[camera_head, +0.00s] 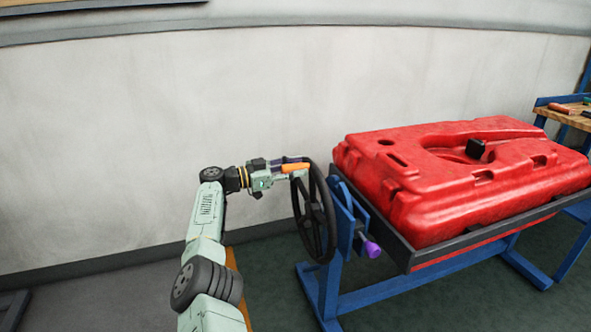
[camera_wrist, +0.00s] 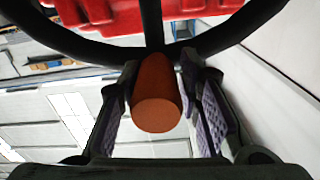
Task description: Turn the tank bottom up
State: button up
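The red tank (camera_head: 455,175) lies flat in a dark frame on a blue stand (camera_head: 430,287). A black handwheel (camera_head: 315,215) is at the stand's left end. The wheel's orange handle (camera_head: 296,167) points toward my gripper (camera_head: 284,172). In the wrist view, the handle (camera_wrist: 158,105) is between the two purple-padded fingers of my gripper (camera_wrist: 165,105). Gaps show on both sides of the handle, so the gripper looks open around it. The handwheel rim (camera_wrist: 95,50) crosses the top of that view, with the red tank (camera_wrist: 110,15) behind.
A purple knob (camera_head: 372,249) sticks out from the stand near the wheel. A wooden-topped bench (camera_head: 570,112) with tools is at the far right. A pale wall (camera_head: 200,110) runs behind my arm. The floor left of the stand is mostly clear.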

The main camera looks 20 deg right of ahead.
jog(key=o, duration=0.4)
jog(key=shift+f, duration=0.1)
jog(key=a, duration=1.2)
jog(key=shift+s, duration=0.2)
